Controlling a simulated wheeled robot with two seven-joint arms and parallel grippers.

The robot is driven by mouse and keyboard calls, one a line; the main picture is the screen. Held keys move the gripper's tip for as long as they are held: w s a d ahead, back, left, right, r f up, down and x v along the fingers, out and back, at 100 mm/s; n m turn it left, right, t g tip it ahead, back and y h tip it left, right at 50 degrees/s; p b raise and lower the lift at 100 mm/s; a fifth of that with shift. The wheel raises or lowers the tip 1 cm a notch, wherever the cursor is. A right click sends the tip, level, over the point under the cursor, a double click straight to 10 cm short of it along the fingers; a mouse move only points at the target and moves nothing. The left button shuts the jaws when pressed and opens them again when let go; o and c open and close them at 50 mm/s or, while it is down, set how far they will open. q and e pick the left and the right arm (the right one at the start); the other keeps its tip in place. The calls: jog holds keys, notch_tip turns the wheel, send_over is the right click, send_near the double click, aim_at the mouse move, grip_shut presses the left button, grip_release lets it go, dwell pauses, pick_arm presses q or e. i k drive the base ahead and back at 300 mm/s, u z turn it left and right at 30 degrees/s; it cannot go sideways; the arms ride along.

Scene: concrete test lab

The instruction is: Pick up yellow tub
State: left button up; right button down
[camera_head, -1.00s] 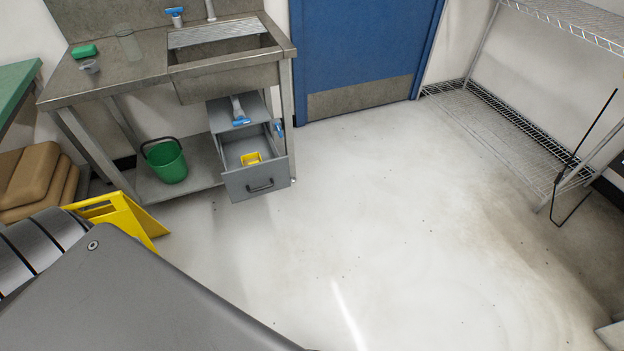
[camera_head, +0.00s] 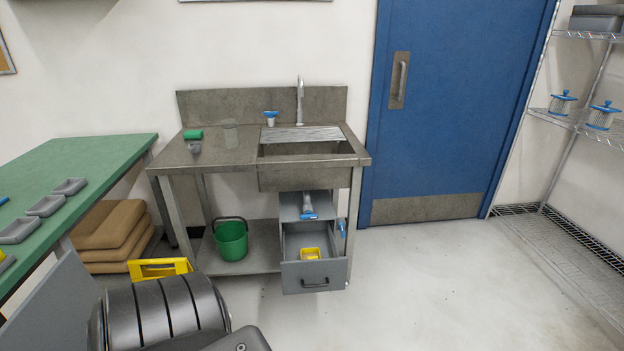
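The small yellow tub (camera_head: 310,253) sits inside the open grey drawer (camera_head: 316,277) under the sink bench. The drawer is pulled out toward me, and its front panel hides part of the tub's surroundings. A blue-headed brush or scraper (camera_head: 308,214) lies on top of the grey unit behind the tub. Neither of my grippers is in view. Dark parts of my own body fill the lower left of the head view, well short of the drawer.
The steel sink bench (camera_head: 222,155) stands against the wall, with a green bucket (camera_head: 231,240) on its lower shelf. A green table (camera_head: 70,175) is at left. The floor (camera_head: 440,290) at right is clear.

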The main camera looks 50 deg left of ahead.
aim_at(312, 252)
jog(key=u, duration=0.2)
jog(key=i, duration=2.35)
jog(key=u, duration=0.7)
jog(key=i, duration=1.55)
jog(key=u, duration=1.95)
jog(key=i, duration=1)
jog(key=u, duration=0.95)
